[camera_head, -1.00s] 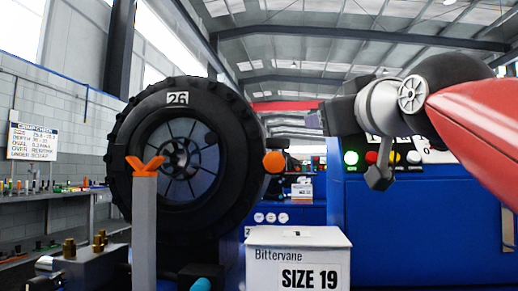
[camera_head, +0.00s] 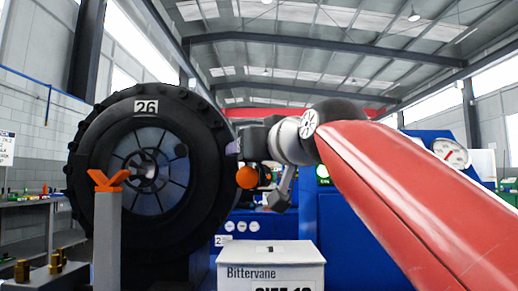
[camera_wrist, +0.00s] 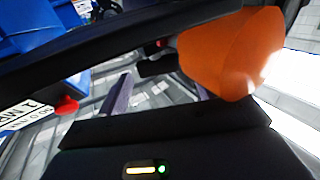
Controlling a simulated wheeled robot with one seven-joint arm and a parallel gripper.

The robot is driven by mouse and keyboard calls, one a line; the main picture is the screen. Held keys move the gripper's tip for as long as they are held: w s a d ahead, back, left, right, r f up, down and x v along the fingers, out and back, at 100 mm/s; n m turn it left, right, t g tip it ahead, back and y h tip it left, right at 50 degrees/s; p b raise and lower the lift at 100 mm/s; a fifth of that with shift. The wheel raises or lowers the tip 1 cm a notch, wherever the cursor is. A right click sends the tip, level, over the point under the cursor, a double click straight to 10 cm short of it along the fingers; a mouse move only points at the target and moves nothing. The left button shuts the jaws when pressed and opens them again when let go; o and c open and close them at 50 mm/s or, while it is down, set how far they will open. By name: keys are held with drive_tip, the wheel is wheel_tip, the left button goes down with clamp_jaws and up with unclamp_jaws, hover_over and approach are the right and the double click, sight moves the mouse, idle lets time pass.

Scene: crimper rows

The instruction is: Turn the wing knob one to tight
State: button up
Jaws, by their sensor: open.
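An orange wing-shaped piece (camera_head: 108,180) sits on top of a grey post at the left in the head view. A rounded orange knob (camera_head: 247,177) is at the right edge of the big black wheel. I cannot tell for sure which is wing knob one. My gripper (camera_head: 234,147) is just above the rounded knob, pointing left toward the wheel. In the wrist view my gripper (camera_wrist: 160,92) is open, its two purplish fingers apart with nothing seen between them. A large orange rounded shape (camera_wrist: 230,50) is close to the camera, beside and partly over the right finger.
The black wheel (camera_head: 75,180), marked 26, fills the left behind the post. A white Bittervane box (camera_head: 270,254) stands below my gripper. A blue machine (camera_head: 350,240) is behind my arm. Brass fittings (camera_head: 22,270) are at lower left. A red button (camera_wrist: 67,105) shows in the wrist view.

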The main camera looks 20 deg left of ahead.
drive_tip(key=c, duration=1)
drive_tip(key=shift+s+a+f+m+t+h, duration=0.15)
drive_tip(key=shift+a+m+t+h, duration=0.1)
drive_tip(key=shift+m+t+h, duration=0.6)
drive_tip(key=shift+a+f+m+t+h, duration=0.1)
drive_tip(key=shift+a+m+t+h, duration=0.2)
drive_tip(key=shift+m+h, duration=0.6)
drive_tip(key=shift+r+m+t+h, duration=0.1)
drive_tip(key=shift+m+t+h, duration=0.35)
drive_tip(key=shift+h, duration=0.6)
drive_tip(key=shift+m+t+h, duration=0.3)
drive_tip(key=shift+m+h, duration=0.2)
drive_tip(key=shift+h, duration=0.5)
drive_tip(key=o, duration=1)
drive_tip(key=shift+s, duration=0.1)
drive_tip(key=shift+r, duration=0.1)
drive_tip(key=shift+s, duration=0.1)
